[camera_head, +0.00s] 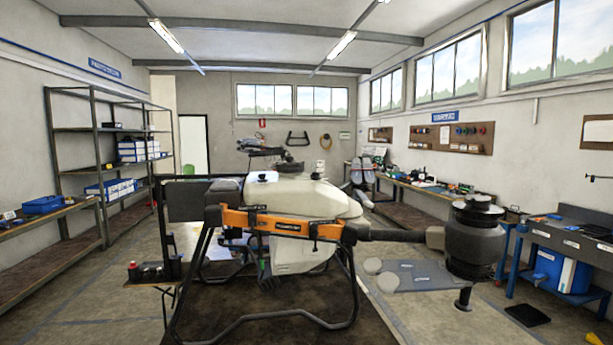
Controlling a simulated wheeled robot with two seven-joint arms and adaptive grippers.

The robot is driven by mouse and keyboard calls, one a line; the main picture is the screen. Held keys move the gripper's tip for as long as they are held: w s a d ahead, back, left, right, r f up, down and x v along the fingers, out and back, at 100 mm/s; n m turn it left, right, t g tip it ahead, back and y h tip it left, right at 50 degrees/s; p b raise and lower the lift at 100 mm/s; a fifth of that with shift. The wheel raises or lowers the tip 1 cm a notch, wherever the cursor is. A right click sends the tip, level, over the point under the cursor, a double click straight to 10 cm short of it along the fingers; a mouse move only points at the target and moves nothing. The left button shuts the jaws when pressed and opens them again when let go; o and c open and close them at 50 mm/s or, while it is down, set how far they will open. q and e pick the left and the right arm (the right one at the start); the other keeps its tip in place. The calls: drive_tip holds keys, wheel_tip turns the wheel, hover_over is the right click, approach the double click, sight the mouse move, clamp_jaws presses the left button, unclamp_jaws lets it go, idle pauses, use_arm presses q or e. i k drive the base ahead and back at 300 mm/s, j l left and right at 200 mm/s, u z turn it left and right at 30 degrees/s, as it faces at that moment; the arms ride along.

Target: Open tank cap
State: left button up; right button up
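The spray drone stands in front of me on dark landing legs, with an orange side frame (282,224). Its pale tank (315,195) sits in the middle behind the frame. A dark round piece, which looks like the tank cap (289,167), is on top of the tank. It appears seated, but it is too small to tell whether it is loose. Neither of my grippers shows in this view.
A drone arm with a large dark motor (474,245) reaches out to the right at the front. A small table (148,285) with bottles is at the left. Shelves (95,150) line the left wall and workbenches (570,240) the right. Open floor lies at the lower left.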

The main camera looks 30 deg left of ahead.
sight(291, 167)
drive_tip(key=i+j+u, duration=0.1)
drive_tip(key=i+u, duration=0.3)
drive_tip(key=i, duration=0.2)
drive_tip(key=i+u, duration=0.4)
drive_tip(key=i, duration=0.15)
